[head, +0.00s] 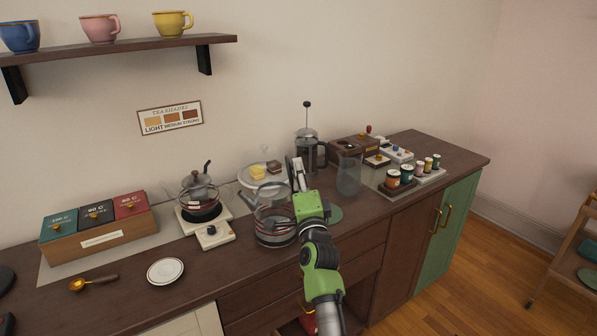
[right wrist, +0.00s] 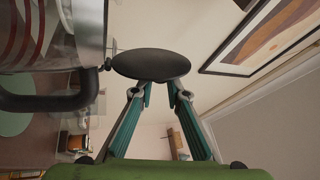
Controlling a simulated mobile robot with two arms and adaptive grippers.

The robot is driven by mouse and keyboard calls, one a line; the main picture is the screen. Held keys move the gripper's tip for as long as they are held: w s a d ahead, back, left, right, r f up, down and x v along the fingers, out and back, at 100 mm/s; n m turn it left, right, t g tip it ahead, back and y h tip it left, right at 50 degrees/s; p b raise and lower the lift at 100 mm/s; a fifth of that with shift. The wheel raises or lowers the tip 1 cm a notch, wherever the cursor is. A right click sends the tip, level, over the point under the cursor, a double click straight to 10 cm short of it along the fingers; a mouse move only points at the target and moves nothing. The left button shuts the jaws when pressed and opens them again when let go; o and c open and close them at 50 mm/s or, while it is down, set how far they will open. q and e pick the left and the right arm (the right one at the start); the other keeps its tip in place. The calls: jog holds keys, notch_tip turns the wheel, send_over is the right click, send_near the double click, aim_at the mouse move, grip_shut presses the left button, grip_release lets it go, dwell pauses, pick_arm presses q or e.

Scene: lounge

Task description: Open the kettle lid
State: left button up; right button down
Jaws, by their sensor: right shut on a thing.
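The glass kettle (head: 274,228) with red bands stands on the counter, just left of my right gripper (head: 294,168). In the right wrist view the kettle's glass body (right wrist: 35,35) and black handle (right wrist: 50,102) fill the left side. A dark oval disc, the kettle lid (right wrist: 150,65), sits at the fingertips of my right gripper (right wrist: 160,85), which is shut on it. The lid looks joined to the kettle's rim by a small dark hinge. The lid's exact tilt is hard to tell. My left gripper is not in view.
A smaller pot (head: 199,190) sits on a white burner (head: 212,235) to the left. A glass jar (head: 348,178) and a French press (head: 306,145) stand behind and right. A saucer (head: 165,271) lies front left. Tea boxes (head: 98,228) are far left.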

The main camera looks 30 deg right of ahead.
jog(key=shift+f, duration=0.1)
jog(key=c, duration=2)
grip_release()
jog(key=shift+a, duration=0.1)
jog(key=shift+v, duration=3.75)
